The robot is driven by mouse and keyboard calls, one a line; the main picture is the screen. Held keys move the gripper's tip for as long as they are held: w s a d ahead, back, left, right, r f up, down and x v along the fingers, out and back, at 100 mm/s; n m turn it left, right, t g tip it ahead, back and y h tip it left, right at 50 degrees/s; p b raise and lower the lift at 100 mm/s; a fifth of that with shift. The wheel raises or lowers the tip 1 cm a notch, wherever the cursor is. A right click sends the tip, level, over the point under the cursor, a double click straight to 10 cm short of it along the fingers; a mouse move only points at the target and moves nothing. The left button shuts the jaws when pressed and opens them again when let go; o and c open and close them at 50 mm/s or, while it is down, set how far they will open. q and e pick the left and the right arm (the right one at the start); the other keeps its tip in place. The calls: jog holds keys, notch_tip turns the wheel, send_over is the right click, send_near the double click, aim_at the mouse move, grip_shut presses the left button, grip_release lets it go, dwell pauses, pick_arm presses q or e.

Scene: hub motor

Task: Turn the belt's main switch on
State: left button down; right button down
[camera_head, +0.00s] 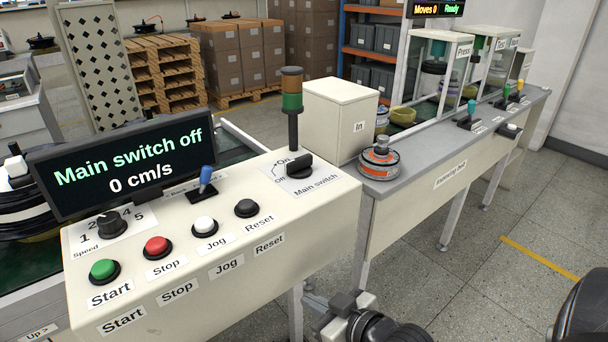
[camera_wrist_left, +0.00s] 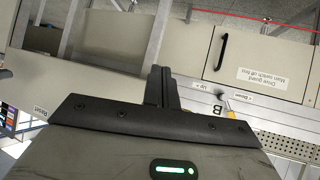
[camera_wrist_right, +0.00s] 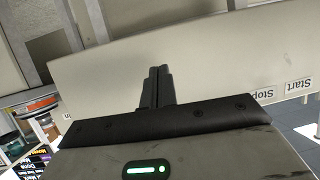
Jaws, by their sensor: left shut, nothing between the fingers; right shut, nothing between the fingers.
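The main switch (camera_head: 299,167) is a black rotary knob on the right end of the cream control panel (camera_head: 330,212), with "On" and "Off" marks beside it. The display (camera_head: 128,160) reads "Main switch off" and "0 cm/s". My right gripper (camera_head: 317,303) is low in front of the panel, below and apart from the knob. In the right wrist view its fingers (camera_wrist_right: 157,86) are closed together with nothing between them, facing the panel's front. My left gripper (camera_wrist_left: 161,86) is shut and empty in the left wrist view; I cannot make it out in the head view.
The panel also carries a green Start button (camera_head: 103,271), a red Stop button (camera_head: 156,246), a blue-tipped lever (camera_head: 206,177) and a speed knob (camera_head: 111,224). A signal tower (camera_head: 292,105) stands just behind the switch. A grey bench (camera_head: 440,143) extends right.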

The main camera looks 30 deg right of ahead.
pick_arm(q)
jog(key=shift+w+d+r+b, duration=0.1)
jog(key=shift+w+b, duration=0.1)
jog(key=shift+b, duration=0.1)
pick_arm(e)
jog(key=w+d+r+t, duration=0.2)
jog(key=d+r, duration=0.3)
jog(key=r, duration=0.2)
jog(key=w+d+r+t+h, duration=0.1)
jog(key=w+d+r+t, duration=0.1)
jog(key=d+r, duration=0.4)
notch_tip(320, 180, up, 2)
jog(key=shift+w+r+m+t, duration=0.1)
jog(key=shift+w+m+t, duration=0.2)
jog(key=shift+w+t, duration=0.1)
jog(key=p, duration=0.2)
send_near(294, 166)
jog(key=w, duration=0.6)
jog(key=shift+a, duration=0.2)
pick_arm(q)
jog(key=shift+s+a+r, duration=0.2)
jog(key=shift+a+r, duration=0.05)
jog(key=shift+r, duration=0.05)
pick_arm(e)
jog(key=shift+w+a, duration=0.1)
jog(key=shift+w, duration=0.3)
